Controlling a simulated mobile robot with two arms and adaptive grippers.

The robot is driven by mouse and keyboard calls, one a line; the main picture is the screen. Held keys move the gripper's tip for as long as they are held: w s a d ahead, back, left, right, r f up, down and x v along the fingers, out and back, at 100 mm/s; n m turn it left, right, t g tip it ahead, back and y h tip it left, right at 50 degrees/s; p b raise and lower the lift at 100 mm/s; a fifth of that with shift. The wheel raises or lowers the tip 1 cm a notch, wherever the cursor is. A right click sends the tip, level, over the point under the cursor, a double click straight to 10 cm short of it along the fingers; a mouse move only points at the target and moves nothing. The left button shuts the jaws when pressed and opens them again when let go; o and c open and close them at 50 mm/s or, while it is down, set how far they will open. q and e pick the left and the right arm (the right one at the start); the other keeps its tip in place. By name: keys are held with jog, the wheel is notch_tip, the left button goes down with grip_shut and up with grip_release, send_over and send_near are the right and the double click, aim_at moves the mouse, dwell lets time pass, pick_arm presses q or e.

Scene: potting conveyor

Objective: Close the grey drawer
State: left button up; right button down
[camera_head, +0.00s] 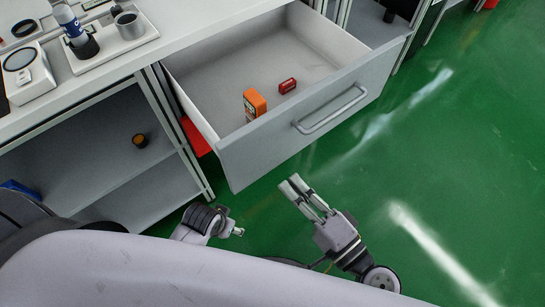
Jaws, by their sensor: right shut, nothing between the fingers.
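The grey drawer (318,118) is pulled out of the white bench and stands open. Its front panel faces me and to the right, with a bar handle (330,110) across it. An orange and grey box (254,104) and a small red item (287,86) are inside. My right gripper (294,184) is shut and empty, in front of and below the drawer front, apart from it in the picture. My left gripper (232,230) is low in the picture, left of the right one; it is partly hidden by my body, and its jaws are unclear.
The bench top (190,38) holds a tray (112,38) with a bottle and a metal cup, and a white scale (26,77). Open shelves (85,165) lie below, left of the drawer. The green floor (460,150) is clear to the right.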

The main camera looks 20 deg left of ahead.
aim_at(264, 154)
jog(key=p+x, duration=0.2)
jog(key=x, duration=0.4)
jog(key=shift+r, duration=0.15)
pick_arm(q)
jog(key=s+f, duration=0.4)
jog(key=f, duration=0.5)
jog(key=shift+a+f+g+p, duration=0.15)
jog(key=shift+a+g+p, duration=0.05)
jog(key=shift+g+p, duration=0.1)
pick_arm(e)
jog(key=shift+w+a, duration=0.35)
jog(key=shift+a, duration=0.15)
pick_arm(q)
jog(key=shift+s, duration=0.1)
